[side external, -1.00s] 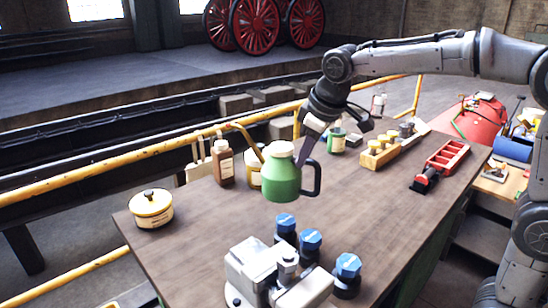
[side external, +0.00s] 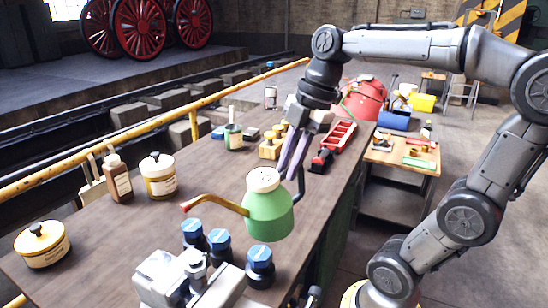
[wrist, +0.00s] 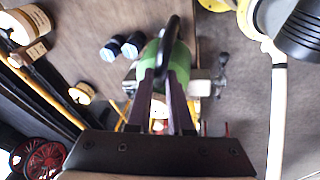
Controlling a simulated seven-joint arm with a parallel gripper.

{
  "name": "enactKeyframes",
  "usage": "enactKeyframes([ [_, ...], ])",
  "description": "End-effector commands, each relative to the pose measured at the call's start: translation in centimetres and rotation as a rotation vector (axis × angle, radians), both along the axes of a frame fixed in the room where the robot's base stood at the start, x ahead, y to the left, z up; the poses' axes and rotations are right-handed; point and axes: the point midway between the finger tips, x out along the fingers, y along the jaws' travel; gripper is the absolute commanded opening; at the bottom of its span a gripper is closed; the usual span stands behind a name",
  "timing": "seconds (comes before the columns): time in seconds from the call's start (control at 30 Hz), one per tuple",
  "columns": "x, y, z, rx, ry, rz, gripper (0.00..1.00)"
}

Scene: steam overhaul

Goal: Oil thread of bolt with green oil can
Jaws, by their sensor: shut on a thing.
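The green oil can (side external: 268,215) has a cream cap, a brass spout with a red tip (side external: 186,206) at left, and a black handle at right. My gripper (side external: 290,168) is shut on its handle (wrist: 174,38) and appears to hold the can upright above the bench. The wrist view shows the green body (wrist: 184,62) behind the handle and fingers. A grey metal vise-like block (side external: 185,280) stands at the front, with a short metal cylinder (side external: 195,266) on it. I cannot tell whether this cylinder is the bolt. The spout tip is apart from it.
A yellow tin (side external: 42,246), a brown bottle (side external: 118,182) and a cream jar (side external: 159,176) stand at left. A red tray (side external: 341,136) lies at the back. The wooden bench between is mostly clear.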

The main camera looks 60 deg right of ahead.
Motion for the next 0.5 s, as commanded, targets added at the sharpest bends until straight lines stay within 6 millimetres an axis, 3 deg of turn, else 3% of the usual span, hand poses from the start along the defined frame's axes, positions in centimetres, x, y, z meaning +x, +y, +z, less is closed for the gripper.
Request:
enactKeyframes([
  [0.5, 0.2, 0.8, 1.2, -0.231, 0.085, 0.019, 0.0],
])
